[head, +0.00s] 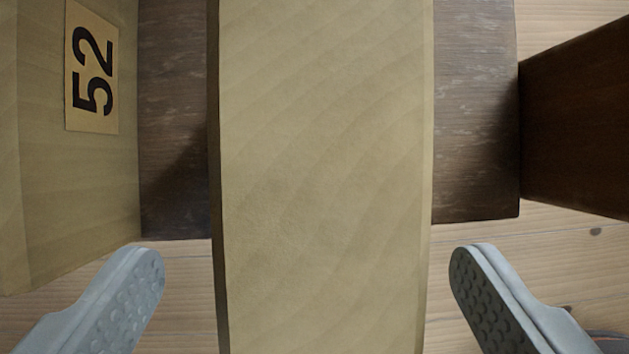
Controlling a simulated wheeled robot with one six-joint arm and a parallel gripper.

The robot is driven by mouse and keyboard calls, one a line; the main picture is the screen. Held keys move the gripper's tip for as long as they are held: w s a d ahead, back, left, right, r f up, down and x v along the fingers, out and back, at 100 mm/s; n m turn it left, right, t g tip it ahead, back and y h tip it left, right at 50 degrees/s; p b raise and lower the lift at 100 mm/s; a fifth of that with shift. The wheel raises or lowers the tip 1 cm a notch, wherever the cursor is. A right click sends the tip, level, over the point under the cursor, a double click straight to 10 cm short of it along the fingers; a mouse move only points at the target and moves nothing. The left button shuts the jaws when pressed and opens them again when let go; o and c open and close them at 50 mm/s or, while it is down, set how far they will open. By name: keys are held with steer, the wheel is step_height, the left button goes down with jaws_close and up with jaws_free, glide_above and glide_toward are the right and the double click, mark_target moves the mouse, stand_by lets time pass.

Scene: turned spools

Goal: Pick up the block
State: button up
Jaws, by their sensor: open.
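A long pale wooden block (325,180) fills the middle of the head view, running from the top edge to the bottom edge, so both its ends are out of sight. My gripper (307,285) is open, with one grey fingertip to the left of the block and one to the right. Each fingertip stands clear of the block's sides, with a gap showing on both sides. Nothing is between the fingers except the block's near part.
A dark brown wooden piece (475,120) shows on both sides behind the block. A pale wooden body with a "52" label (92,68) stands at the left. A dark reddish-brown box (580,120) stands at the right. Light plank flooring (560,255) shows below.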

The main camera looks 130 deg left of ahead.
mark_target(317, 287)
steer(key=shift+x, duration=2.35)
steer(key=shift+s+d, duration=0.1)
steer(key=shift+d, duration=0.1)
steer(key=shift+r, duration=0.1)
steer(key=c, duration=1.3)
steer(key=shift+r, duration=0.1)
